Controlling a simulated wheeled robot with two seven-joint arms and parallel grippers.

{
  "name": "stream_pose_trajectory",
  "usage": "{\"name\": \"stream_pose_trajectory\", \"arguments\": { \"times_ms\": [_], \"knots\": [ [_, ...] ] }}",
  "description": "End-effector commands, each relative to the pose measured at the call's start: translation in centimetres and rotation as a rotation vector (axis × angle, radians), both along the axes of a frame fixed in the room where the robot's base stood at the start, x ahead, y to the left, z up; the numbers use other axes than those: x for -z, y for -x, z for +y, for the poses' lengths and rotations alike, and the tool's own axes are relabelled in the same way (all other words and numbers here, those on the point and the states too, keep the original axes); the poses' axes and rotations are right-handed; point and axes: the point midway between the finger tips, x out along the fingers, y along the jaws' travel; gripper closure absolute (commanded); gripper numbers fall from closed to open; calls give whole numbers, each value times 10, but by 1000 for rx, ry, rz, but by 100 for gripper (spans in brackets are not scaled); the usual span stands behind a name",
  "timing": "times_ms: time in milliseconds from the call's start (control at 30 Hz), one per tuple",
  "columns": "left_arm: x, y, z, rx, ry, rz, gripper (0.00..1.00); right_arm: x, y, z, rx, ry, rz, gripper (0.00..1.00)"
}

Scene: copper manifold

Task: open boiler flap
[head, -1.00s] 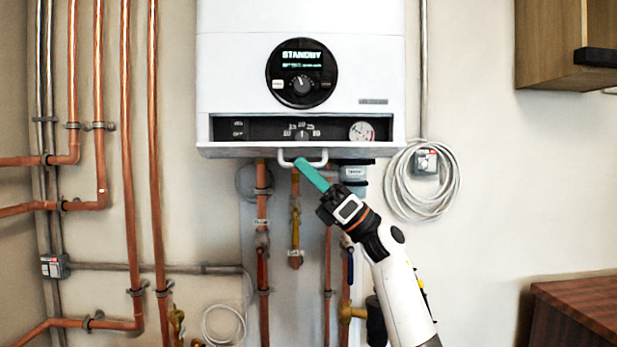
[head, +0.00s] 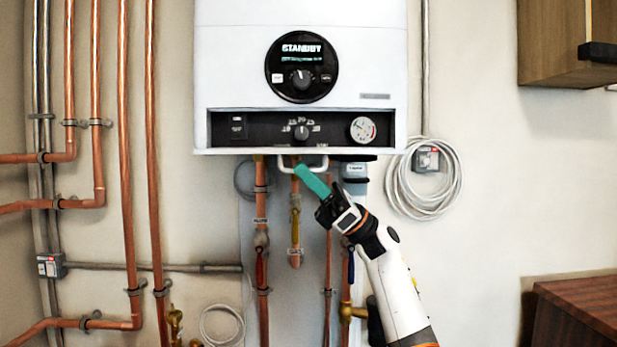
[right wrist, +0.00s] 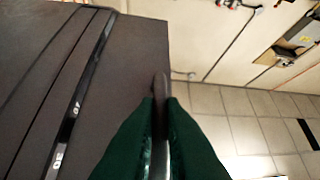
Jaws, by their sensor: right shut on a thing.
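The white boiler (head: 225,60) hangs on the wall in the head view, its display reading STANDBY. Its flap (head: 215,151) is swung down at the lower front, leaving the dark control panel (head: 265,130) with a knob and a round gauge showing. The flap's white handle (head: 323,164) hangs below the boiler's lower edge. My right gripper (head: 303,171), with teal fingers, reaches up from the lower right and is shut on the handle. In the right wrist view the fingers (right wrist: 160,105) are closed around a dark narrow piece, mostly hidden between them. My left gripper is not in view.
Copper pipes (head: 128,180) run up the wall at left, and more pipes and valves hang below the boiler. A coiled grey cable (head: 423,195) hangs to the right. A wooden cabinet (head: 550,50) is at upper right, a wooden top (head: 585,305) at lower right.

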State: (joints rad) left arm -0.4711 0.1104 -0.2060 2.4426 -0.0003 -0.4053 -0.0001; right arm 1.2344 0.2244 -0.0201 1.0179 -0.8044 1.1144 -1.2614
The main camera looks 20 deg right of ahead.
Motion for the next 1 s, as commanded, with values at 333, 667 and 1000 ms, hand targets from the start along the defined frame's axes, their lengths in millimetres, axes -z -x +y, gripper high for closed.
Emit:
{"name": "stream_pose_trajectory", "arguments": {
  "times_ms": [333, 667, 1000],
  "knots": [
    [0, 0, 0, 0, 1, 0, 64, -1, 0, 0, -1, -3, 0, 69],
    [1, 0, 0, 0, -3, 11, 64, 9, 0, -10, 1, -2, 4, 69],
    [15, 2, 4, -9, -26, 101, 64, 58, 7, -60, 2, -2, 5, 69]
  ]
}}
